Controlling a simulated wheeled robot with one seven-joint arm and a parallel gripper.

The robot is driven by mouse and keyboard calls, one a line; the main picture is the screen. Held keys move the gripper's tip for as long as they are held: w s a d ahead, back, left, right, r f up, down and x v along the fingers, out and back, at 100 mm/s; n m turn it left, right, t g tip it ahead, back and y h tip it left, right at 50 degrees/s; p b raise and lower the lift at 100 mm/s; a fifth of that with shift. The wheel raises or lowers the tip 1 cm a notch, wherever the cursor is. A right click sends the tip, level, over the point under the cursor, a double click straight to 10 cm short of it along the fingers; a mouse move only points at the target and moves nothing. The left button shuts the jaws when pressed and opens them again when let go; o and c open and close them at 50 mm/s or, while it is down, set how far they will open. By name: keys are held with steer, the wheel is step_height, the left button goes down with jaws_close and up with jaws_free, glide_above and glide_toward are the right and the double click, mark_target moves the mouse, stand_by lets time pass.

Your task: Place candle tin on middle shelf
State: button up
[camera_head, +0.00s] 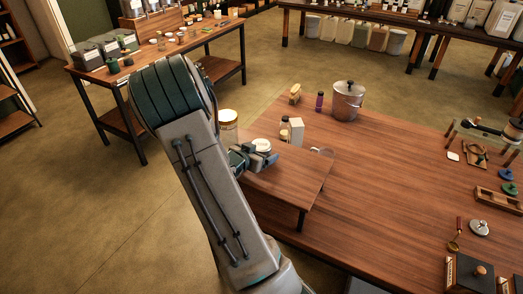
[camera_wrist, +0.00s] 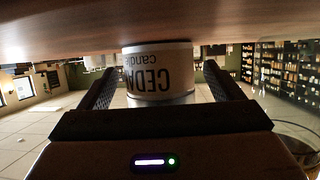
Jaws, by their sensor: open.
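The candle tin (camera_head: 262,144) is pale with a white top, on or just above the low wooden riser at the near left of the big table. In the wrist view, which is upside down, the tin (camera_wrist: 158,70) shows a white label reading "CEDAR candle" and is upright. My gripper (camera_head: 256,156) is at the tin. In the wrist view my gripper (camera_wrist: 161,80) is open, one finger on each side of the tin with gaps visible. My arm hides part of the riser. I cannot tell which shelf is the middle one.
The riser (camera_head: 290,185) stands on the big table (camera_head: 390,185). A jar (camera_head: 228,122) is close behind my gripper. A white carton (camera_head: 296,132) and a steel pot (camera_head: 348,100) stand beyond. A dark shelf rack (camera_head: 14,98) is at the left edge. The table's middle is clear.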

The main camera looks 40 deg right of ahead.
mark_target(261, 145)
steer(key=shift+w+d+f, duration=0.1)
steer(key=shift+d+f, duration=0.05)
steer(key=shift+d, duration=0.15)
steer(key=c, duration=1.3)
steer(key=shift+o, duration=0.2)
steer(key=shift+r, duration=0.2)
steer(key=shift+r, duration=0.6)
step_height(261, 145, up, 3)
steer(key=shift+f, duration=0.1)
steer(key=s+d+r, duration=0.2)
steer(key=s+r, duration=0.4)
steer(key=s, duration=0.5)
steer(key=shift+s+r+b, duration=0.3)
steer(key=shift+r+b, duration=0.05)
steer(key=shift+b, duration=0.05)
